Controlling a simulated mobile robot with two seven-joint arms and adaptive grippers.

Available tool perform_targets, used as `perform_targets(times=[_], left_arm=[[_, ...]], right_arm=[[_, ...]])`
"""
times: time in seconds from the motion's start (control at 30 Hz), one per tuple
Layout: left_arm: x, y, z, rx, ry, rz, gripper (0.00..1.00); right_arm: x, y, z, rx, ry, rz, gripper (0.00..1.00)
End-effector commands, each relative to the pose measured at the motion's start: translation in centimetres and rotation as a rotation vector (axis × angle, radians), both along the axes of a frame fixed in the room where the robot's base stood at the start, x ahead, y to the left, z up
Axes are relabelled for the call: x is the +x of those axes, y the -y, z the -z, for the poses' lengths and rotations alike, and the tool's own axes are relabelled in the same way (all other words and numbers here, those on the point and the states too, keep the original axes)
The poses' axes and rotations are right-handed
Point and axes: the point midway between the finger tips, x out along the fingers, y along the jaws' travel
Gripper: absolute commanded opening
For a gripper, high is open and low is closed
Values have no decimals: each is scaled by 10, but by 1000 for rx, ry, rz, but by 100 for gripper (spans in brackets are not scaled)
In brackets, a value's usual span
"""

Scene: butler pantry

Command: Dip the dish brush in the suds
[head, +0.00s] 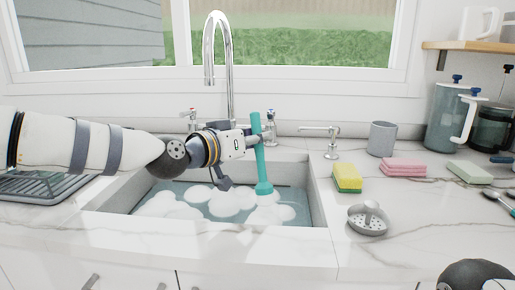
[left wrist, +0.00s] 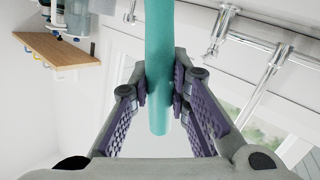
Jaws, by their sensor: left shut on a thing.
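The teal dish brush (head: 259,150) stands nearly upright over the sink, with its head low at the white suds (head: 271,213). I cannot tell how deep the head sits in them. My left gripper (head: 254,140) is shut on the brush's handle; the teal handle also shows between the purple finger pads in the left wrist view (left wrist: 159,60). The suds float in several clumps on bluish water in the sink (head: 318,200). My right gripper is not in view; only a dark rounded part of mine shows at the bottom right.
A chrome faucet (head: 230,80) rises behind the sink. To the right are a yellow sponge (head: 347,177), pink cloths (head: 404,167), a grey strainer (head: 367,222), a grey cup (head: 382,138) and a pitcher (head: 446,120). A dark rack (head: 40,186) lies left of the sink.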

Motion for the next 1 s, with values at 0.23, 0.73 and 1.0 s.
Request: perform_targets(times=[0.23,0.73,1.0], left_arm=[[-1,0,-39,0,9,0,0],[0,0,-88,-2,2,-1,0],[0,0,-86,-1,-1,0,0]], right_arm=[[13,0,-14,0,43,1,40],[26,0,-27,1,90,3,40],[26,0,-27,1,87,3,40]])
